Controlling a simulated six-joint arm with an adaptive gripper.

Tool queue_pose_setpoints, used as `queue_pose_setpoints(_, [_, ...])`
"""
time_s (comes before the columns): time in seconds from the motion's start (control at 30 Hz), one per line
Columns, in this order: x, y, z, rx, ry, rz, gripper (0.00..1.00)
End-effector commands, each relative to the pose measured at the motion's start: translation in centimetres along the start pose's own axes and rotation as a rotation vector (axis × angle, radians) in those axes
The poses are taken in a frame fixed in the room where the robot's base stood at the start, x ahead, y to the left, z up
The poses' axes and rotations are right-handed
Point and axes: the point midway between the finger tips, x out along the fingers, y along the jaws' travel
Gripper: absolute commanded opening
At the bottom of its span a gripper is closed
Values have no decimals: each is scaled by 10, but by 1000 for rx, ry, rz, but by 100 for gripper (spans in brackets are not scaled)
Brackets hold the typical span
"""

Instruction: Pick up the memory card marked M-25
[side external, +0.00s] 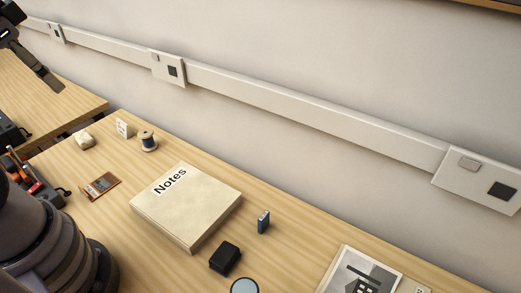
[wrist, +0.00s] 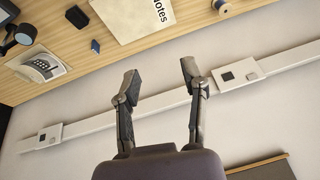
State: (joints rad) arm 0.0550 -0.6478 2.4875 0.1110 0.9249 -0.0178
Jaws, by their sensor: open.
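No marking M-25 is readable in either view. A small blue upright piece (side external: 263,221), card-like in shape, stands on the table right of the Notes box; it also shows in the wrist view (wrist: 95,46). I cannot tell whether it is the memory card. My gripper (wrist: 160,75) is open and empty, with its two fingers apart in front of the wall. In the side view, part of my gripper (side external: 47,78) shows at the top left, high and well away from the blue piece.
The pale Notes box (side external: 186,207) lies mid-table. A black block (side external: 225,258) sits near the blue piece. A thread spool (side external: 148,141), a white card (side external: 123,128), a pale lump (side external: 84,139) and a brown packet (side external: 100,186) lie leftward. A wall conduit (side external: 300,105) runs behind.

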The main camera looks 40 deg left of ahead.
Motion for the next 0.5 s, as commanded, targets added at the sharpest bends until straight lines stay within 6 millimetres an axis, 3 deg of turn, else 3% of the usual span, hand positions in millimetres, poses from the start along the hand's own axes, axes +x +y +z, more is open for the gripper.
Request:
queue_pose_setpoints(0.17, [41, -14, -14, 334, -274, -181, 44])
queue_pose_setpoints(0.3, [74, -20, -39, 661, -443, -370, 44])
queue_pose_setpoints(0.5, [128, 5, -90, 1176, -563, -655, 44])
